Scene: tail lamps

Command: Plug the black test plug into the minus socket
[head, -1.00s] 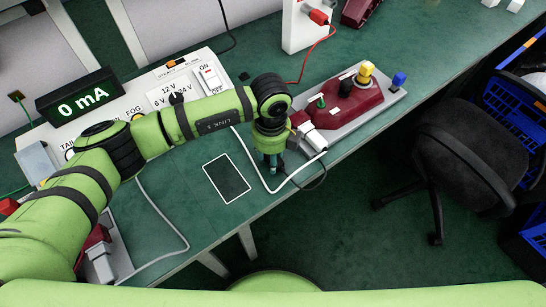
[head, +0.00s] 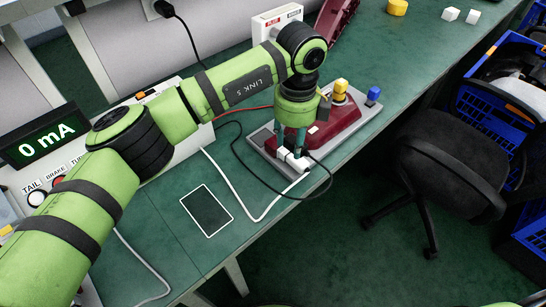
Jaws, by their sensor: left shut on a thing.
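My left gripper (head: 290,142) points down at the near edge of the dark red tail lamp. It is shut, with a black lead (head: 328,170) coming from its fingertips. The black test plug on that lead is mostly hidden between the fingers. A white socket box (head: 277,20) at the top carries a red PLUS label and a black MINUS label. The arm covers its lower part, so the minus socket itself is hidden. A red lead (head: 230,112) runs behind the arm. My right gripper is not in view.
The red lamp (head: 335,128) lies on a grey plate (head: 374,108) with a white connector (head: 292,160) in front. A white-edged dark panel (head: 206,210) lies on the green bench (head: 160,220). A 0 mA display (head: 45,133) is at left. A black chair (head: 440,165) stands at right.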

